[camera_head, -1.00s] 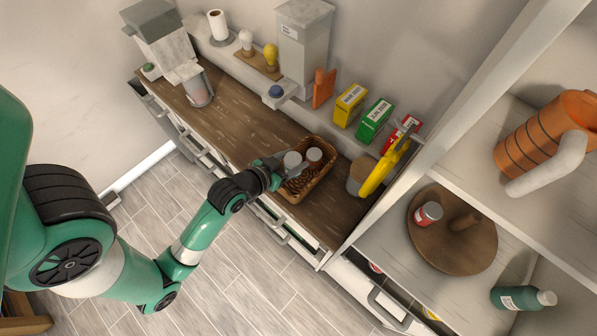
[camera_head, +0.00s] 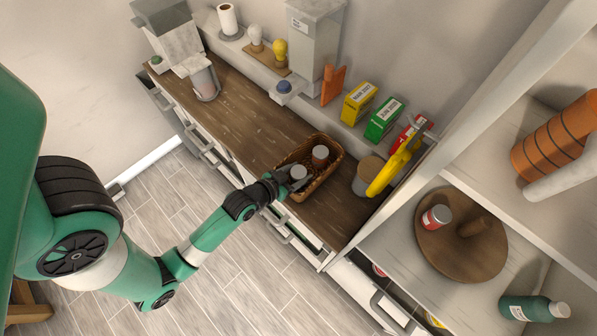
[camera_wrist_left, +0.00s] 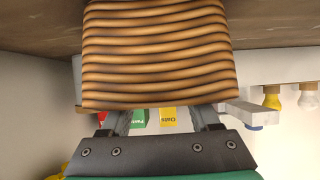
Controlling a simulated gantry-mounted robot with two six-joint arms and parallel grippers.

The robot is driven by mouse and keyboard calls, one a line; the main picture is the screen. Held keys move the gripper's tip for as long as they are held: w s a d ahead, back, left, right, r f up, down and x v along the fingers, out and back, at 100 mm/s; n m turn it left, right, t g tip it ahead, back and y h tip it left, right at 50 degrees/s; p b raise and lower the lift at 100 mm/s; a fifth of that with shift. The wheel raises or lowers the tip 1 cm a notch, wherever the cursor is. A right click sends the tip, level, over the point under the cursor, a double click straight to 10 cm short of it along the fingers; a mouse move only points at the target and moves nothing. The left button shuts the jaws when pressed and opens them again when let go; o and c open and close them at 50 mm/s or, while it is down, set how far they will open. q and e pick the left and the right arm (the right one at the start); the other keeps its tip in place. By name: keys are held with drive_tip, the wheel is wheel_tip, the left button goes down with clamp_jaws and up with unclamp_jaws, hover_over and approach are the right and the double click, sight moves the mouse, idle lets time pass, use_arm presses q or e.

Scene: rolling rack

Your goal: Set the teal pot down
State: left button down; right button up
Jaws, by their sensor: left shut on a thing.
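A brown wicker basket (camera_head: 320,187) stands on the wooden counter, and two pots are in it. The nearer pot has a pale grey top (camera_head: 298,172); the other pot (camera_head: 320,153) is reddish brown. My left gripper (camera_head: 283,181) reaches over the basket's near rim and is shut on the nearer pot, low in the basket. No clear teal shows on that pot, as its side is mostly hidden. In the left wrist view the basket wall (camera_wrist_left: 160,55) hides the fingertips (camera_wrist_left: 165,112) and what they hold. My right gripper is not in view.
Along the wall stand a yellow box (camera_head: 357,103), a green box (camera_head: 383,120) and a yellow-handled tool (camera_head: 388,175). A grey pot (camera_head: 367,176) is right of the basket. A teal bottle (camera_head: 533,308) lies on the right shelf.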

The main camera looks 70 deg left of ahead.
use_arm(q)
drive_tip(key=shift+c, duration=0.6)
unclamp_jaws()
drive_tip(key=shift+r, duration=0.2)
drive_tip(key=v, duration=1.2)
drive_tip(key=shift+p, duration=0.4)
drive_tip(key=shift+f, duration=0.1)
